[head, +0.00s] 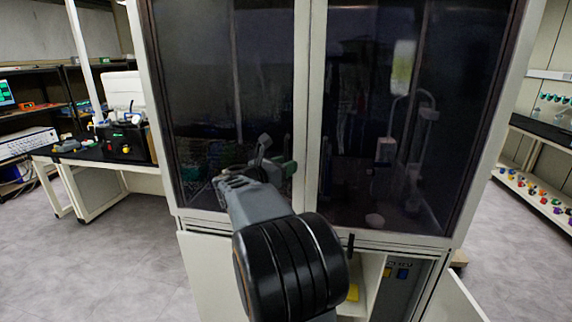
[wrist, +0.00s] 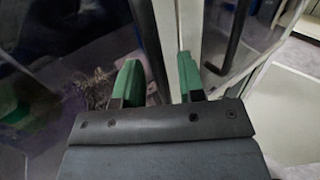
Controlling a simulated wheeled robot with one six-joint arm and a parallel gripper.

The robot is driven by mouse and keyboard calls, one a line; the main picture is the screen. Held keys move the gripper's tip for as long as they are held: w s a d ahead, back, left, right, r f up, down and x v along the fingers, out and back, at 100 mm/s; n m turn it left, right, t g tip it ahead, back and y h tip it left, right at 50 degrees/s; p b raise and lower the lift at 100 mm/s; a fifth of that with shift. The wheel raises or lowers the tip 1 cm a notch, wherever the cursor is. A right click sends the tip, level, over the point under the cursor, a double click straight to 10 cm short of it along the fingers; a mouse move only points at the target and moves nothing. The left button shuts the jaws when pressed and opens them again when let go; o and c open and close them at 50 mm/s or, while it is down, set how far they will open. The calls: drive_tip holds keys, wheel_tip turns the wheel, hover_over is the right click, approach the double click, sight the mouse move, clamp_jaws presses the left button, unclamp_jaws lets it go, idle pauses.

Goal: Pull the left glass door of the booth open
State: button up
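The booth's left glass door (head: 205,75) is a dark pane in a pale frame and looks closed in the head view. My gripper (head: 277,156) is in front of its right edge, near the seam between the doors. In the wrist view, my gripper (wrist: 157,76) has its two green fingertips apart. A dark bar handle (wrist: 145,30) of the left door runs down between them, closer to the left finger. I cannot tell whether they touch. In the head view my arm hides part of the door's lower right area.
The right glass door (head: 430,100) is closed; its dark handle (wrist: 238,40) stands just right of my fingers. Below, a white cabinet has an open door (head: 452,298). A black-topped bench (head: 85,150) stands at left, shelves (head: 535,190) at right. Floor at left is clear.

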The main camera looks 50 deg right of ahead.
drive_tip(key=shift+d, duration=0.2)
clamp_jaws()
idle(0.3)
